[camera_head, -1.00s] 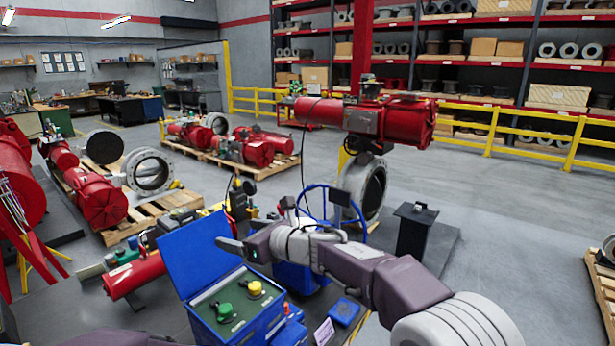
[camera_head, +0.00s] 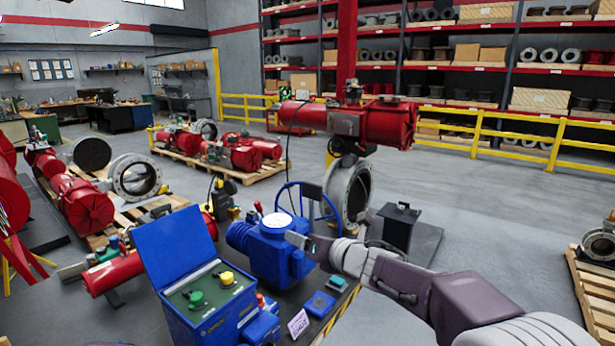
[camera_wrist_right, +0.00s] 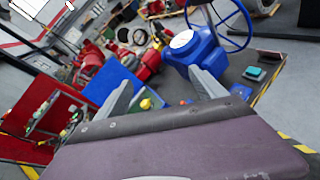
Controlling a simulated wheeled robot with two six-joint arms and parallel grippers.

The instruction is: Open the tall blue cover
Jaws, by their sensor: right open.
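The tall blue cover (camera_head: 175,246) stands raised and tilted back at the rear edge of a blue box (camera_head: 212,318). The box is open, and its green panel with a green knob (camera_head: 196,299) and a yellow knob (camera_head: 226,278) is exposed. My right gripper (camera_head: 296,212) is open and empty, to the right of the cover and apart from it, in front of the blue actuator. In the right wrist view the cover (camera_wrist_right: 112,88) appears left of and partly behind the left finger of the open gripper (camera_wrist_right: 158,78). My left gripper is not in view.
A blue actuator (camera_head: 275,250) with a white round top and blue handwheel stands right of the box. A red cylinder (camera_head: 117,274) lies left.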

